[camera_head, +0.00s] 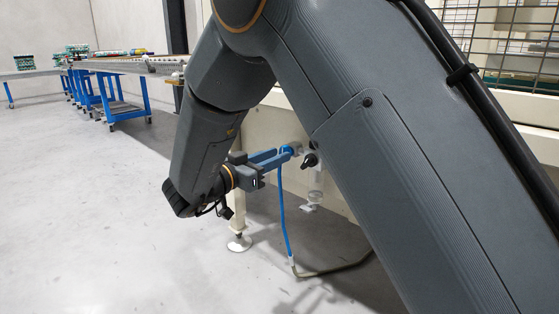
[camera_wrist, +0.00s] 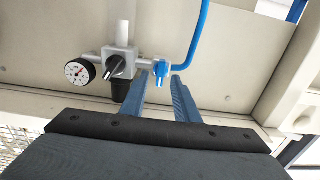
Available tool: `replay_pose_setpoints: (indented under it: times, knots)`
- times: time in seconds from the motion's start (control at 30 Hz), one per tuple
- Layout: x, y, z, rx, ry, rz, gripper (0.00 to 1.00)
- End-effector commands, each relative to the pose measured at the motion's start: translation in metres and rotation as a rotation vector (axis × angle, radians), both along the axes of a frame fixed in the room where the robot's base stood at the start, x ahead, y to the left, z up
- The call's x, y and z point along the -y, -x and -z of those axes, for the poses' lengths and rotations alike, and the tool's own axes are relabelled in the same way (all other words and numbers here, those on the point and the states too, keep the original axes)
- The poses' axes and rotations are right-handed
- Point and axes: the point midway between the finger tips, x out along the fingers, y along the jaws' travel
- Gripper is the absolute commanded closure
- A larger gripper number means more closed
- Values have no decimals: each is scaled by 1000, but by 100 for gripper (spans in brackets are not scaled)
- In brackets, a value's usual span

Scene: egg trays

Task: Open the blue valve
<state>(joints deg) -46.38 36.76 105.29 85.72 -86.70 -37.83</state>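The blue valve (camera_wrist: 162,71) is a small blue handle on the white fitting, just right of the regulator, with a blue hose above it. It also shows in the head view (camera_head: 287,150), partly hidden by my fingers. My gripper (camera_wrist: 160,77) has two blue fingers, set apart with a gap between them. In the wrist view the valve lies between the fingertips; I cannot tell whether either finger touches it. In the head view my gripper (camera_head: 280,157) reaches right to the valve.
A pressure gauge (camera_wrist: 80,71) and a regulator with a dark knob (camera_wrist: 116,66) sit left of the valve. The blue hose (camera_head: 283,215) hangs to the floor. A cream machine panel (camera_wrist: 245,60) stands behind. Blue carts (camera_head: 122,105) and a conveyor are far left; open floor lies between.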

Motion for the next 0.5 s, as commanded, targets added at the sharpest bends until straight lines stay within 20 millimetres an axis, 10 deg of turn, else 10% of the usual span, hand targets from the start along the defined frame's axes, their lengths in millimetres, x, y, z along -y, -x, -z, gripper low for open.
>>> replay_pose_setpoints:
  times: [0.5]
  knots:
    - [12,-19,0,0,0,-5,72]
